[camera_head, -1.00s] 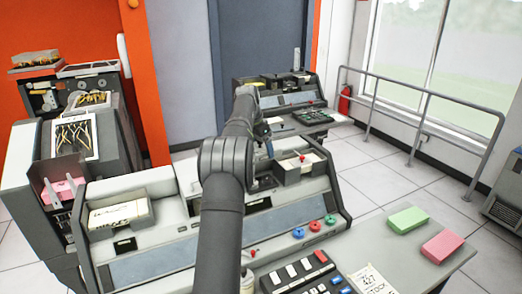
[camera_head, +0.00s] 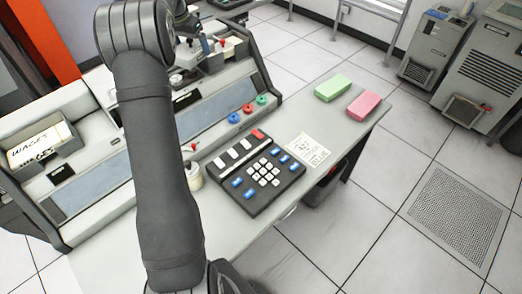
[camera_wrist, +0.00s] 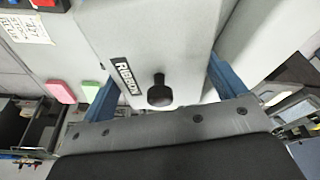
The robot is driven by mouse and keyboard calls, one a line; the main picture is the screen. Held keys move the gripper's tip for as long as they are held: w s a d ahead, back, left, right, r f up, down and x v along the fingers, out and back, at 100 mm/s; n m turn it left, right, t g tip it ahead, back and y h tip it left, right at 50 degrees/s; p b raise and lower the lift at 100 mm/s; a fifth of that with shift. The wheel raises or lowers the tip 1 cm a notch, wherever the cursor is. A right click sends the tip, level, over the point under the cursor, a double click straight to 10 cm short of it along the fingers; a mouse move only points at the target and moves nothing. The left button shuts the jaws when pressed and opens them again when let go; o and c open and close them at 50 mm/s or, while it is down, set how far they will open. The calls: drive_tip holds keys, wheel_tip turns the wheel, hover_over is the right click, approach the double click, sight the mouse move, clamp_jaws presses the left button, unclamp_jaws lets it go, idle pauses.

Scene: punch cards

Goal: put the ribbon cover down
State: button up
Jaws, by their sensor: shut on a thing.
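The ribbon cover (camera_wrist: 150,38) is a light grey panel with a black "RIBBON" label and a round black knob. It fills the upper middle of the wrist view. My gripper (camera_wrist: 162,72) has its two blue fingers on opposite sides of the cover and is shut on it. The knob points toward the wrist camera. In the head view my dark arm blocks much of the machine, and I cannot make out the cover there. The cover's far side is hidden, so I cannot tell whether it touches anything below.
A black keypad (camera_head: 247,172) and a printed card (camera_head: 307,151) lie on the grey desk. Green (camera_head: 333,88) and pink (camera_head: 363,105) card stacks sit at its right end. A "WAGES" card tray (camera_head: 42,145) is at left. Bare desk shows between keypad and stacks.

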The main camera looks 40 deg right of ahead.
drive_tip(key=s+d+f+m, duration=0.1)
drive_tip(key=s+d+f, duration=0.55)
drive_tip(key=s, duration=0.65)
drive_tip(key=s+d+f+m+g, duration=0.1)
drive_tip(key=s+d+f, duration=0.6)
drive_tip(key=s, duration=0.6)
drive_tip(key=s+d+f+m, duration=0.1)
drive_tip(key=s+d+f, duration=0.55)
drive_tip(key=s, duration=0.65)
drive_tip(key=w+f, duration=0.1)
drive_tip(key=w, duration=0.2)
drive_tip(key=w+d+f, duration=0.1)
drive_tip(key=w+f, duration=0.1)
drive_tip(key=w, duration=0.2)
drive_tip(key=w+d+f, duration=0.1)
drive_tip(key=w+f, duration=0.1)
drive_tip(key=w, duration=0.1)
drive_tip(key=shift+w+d+f, duration=0.15)
drive_tip(key=shift+w+d, duration=0.05)
drive_tip(key=shift+w, duration=0.2)
drive_tip(key=shift+a+x, duration=0.25)
drive_tip(key=shift+x, duration=0.7)
drive_tip(key=shift+a+x, duration=0.2)
drive_tip(key=shift+x, duration=0.8)
drive_tip(key=shift+f, duration=0.2)
drive_tip(key=o, duration=1)
drive_tip(key=shift+c, duration=0.2)
